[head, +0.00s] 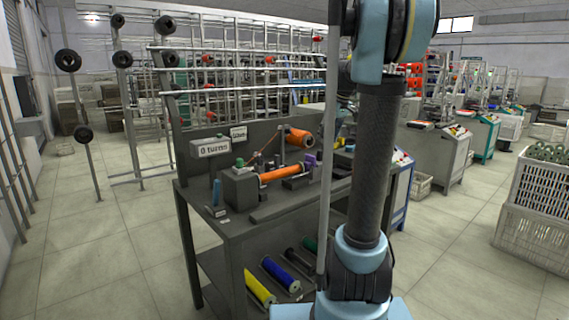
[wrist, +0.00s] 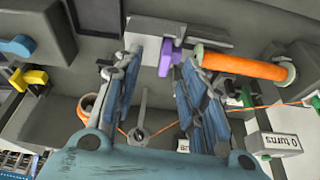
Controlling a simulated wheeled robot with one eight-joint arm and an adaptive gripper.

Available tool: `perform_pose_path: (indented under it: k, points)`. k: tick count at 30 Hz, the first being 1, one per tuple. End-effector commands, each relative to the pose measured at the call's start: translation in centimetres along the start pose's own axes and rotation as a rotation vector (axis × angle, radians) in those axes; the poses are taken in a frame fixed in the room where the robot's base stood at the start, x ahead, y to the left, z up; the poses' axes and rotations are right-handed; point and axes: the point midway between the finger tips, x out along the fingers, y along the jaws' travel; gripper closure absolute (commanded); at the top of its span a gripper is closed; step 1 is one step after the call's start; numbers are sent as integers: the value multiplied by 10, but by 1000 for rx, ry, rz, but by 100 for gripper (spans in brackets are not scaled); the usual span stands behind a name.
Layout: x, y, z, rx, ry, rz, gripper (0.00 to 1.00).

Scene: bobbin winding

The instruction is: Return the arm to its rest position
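My gripper (wrist: 158,62) is open in the wrist view, with its two blue-padded fingers apart and nothing held between them. It hangs over the winding bench. My arm (head: 376,165) stands upright in the front of the head view and hides part of the bench; I cannot make out the gripper there. The orange bobbin (head: 278,174) lies on the winder, and it also shows in the wrist view (wrist: 243,66). A purple part (wrist: 167,60) is beyond the fingertips. An orange thread spool (head: 298,137) sits at the back of the bench.
The dark bench (head: 245,218) bears a sign (head: 210,148) reading "0 turns". A yellow spool (head: 259,287) and a blue spool (head: 280,271) lie on its lower shelf. Crates (head: 529,225) stand at the right. The floor at the left front is clear.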

Motion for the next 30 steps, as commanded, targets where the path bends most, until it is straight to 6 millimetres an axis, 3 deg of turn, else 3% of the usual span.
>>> perform_pose_path:
  k: [3, 15, 30]
  points:
    - [1, -33, 33, 47, -21, 8, 62]
    - [23, -123, 147, 215, -86, 50, 62]
    - [87, -203, 298, 423, -143, 128, 62]
